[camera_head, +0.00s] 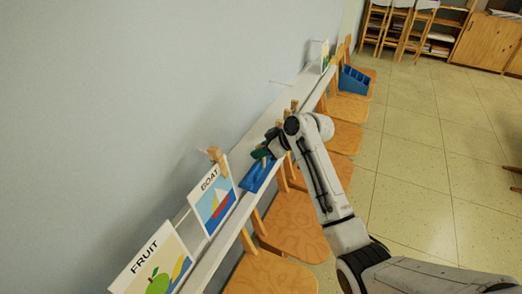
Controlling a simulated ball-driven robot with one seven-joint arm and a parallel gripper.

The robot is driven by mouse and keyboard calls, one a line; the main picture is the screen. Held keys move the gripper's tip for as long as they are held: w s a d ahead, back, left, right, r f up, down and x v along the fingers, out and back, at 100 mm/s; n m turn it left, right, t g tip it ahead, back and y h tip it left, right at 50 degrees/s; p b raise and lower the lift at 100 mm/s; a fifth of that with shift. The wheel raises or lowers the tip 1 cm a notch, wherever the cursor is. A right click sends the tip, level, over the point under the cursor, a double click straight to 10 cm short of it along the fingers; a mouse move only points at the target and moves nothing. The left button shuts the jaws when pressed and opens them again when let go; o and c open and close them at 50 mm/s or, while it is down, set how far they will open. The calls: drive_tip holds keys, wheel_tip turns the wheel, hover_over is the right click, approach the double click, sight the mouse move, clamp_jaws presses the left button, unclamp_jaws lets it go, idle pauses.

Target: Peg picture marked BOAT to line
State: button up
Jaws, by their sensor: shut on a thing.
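The picture marked BOAT (213,203), a white card with a sailboat, stands upright at the wall end of the white shelf, left of my gripper. A wooden peg (217,161) sits at its top right corner. My gripper (262,158) is low over a blue tray (258,178) on the shelf, to the right of the BOAT picture and apart from it. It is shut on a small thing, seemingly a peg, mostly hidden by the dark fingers. The line shows only in short pieces near the wall, and its contact with the card is unclear.
The picture marked FRUIT (154,266) stands nearer, at lower left. Another picture (325,56) is at the shelf's far end. Wooden chairs (288,222) line the shelf's right side, one bearing a blue container (354,80).

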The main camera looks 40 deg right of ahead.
drive_tip(key=shift+r+p, duration=2.4)
drive_tip(key=shift+r, duration=0.65)
drive_tip(key=shift+s, duration=0.1)
drive_tip(key=shift+s+d+r+p, duration=0.15)
drive_tip(key=shift+s+d+p, duration=0.25)
drive_tip(key=shift+s, duration=0.35)
drive_tip(key=shift+s+d+r+p, duration=0.2)
drive_tip(key=shift+s+p, duration=0.3)
drive_tip(key=shift+s, duration=0.25)
drive_tip(key=shift+s+d+r+p, duration=0.2)
drive_tip(key=shift+s+p, duration=0.25)
drive_tip(key=shift+s, duration=0.3)
